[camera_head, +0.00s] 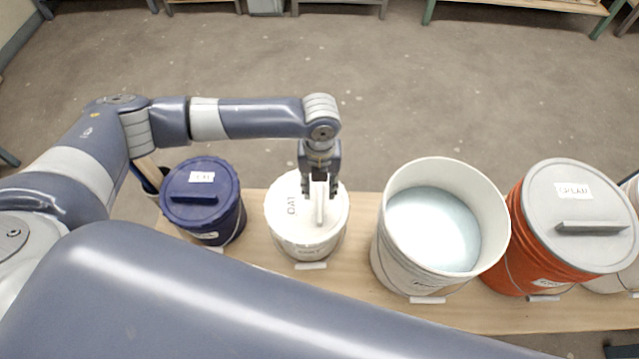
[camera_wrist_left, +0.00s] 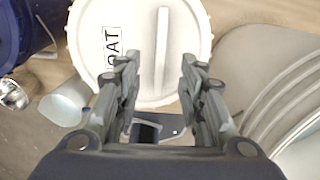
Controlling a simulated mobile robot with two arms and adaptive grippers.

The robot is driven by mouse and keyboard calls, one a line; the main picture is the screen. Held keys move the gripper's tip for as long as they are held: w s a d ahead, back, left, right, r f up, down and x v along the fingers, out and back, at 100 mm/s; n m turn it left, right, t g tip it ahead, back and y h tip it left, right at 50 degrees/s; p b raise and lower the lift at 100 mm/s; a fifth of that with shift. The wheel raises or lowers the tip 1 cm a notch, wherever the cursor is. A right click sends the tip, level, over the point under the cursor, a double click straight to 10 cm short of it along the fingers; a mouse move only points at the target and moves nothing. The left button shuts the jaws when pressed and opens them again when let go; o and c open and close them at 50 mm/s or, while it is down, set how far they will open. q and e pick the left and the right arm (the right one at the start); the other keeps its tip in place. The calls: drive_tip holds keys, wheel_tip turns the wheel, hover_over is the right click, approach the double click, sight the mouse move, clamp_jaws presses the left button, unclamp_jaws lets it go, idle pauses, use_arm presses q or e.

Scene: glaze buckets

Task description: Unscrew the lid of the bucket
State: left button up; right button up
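A white bucket (camera_head: 305,248) with a white lid (camera_head: 285,195) stands on the wooden bench. The lid carries a raised bar handle and a label that seems to read "OAT". My left gripper (camera_head: 320,190) points down over this lid, with its fingers around the bar's place. In the left wrist view the fingers (camera_wrist_left: 160,90) are spread apart, and the bar (camera_wrist_left: 162,45) of the lid (camera_wrist_left: 100,25) runs up between them without visible contact. The large link across the bottom of the head view is mine; no right gripper shows.
A dark blue lidded bucket (camera_head: 222,222) stands to the left. An open white bucket (camera_head: 395,265) with pale contents and an orange bucket (camera_head: 512,250) with a grey lid (camera_head: 560,200) stand to the right. Bare bench (camera_head: 350,280) shows between the buckets.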

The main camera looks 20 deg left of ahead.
sight(319, 200)
use_arm(q)
drive_tip(key=shift+f+b, duration=0.65)
drive_tip(key=shift+f, duration=0.75)
drive_tip(key=shift+f+b, duration=0.55)
drive_tip(key=shift+f, duration=0.15)
wheel_tip(319, 200, down, 2)
drive_tip(key=shift+b, duration=0.5)
drive_tip(key=shift+f, duration=0.45)
use_arm(e)
drive_tip(key=shift+s+f, duration=0.25)
drive_tip(key=shift+f, duration=0.5)
drive_tip(key=shift+s+f, duration=0.25)
drive_tip(key=shift+f, duration=0.55)
drive_tip(key=shift+s+f, duration=0.25)
drive_tip(key=shift+f, duration=0.5)
use_arm(q)
drive_tip(key=shift+s, duration=0.1)
clamp_jaws()
use_arm(e)
drive_tip(key=shift+d, duration=0.1)
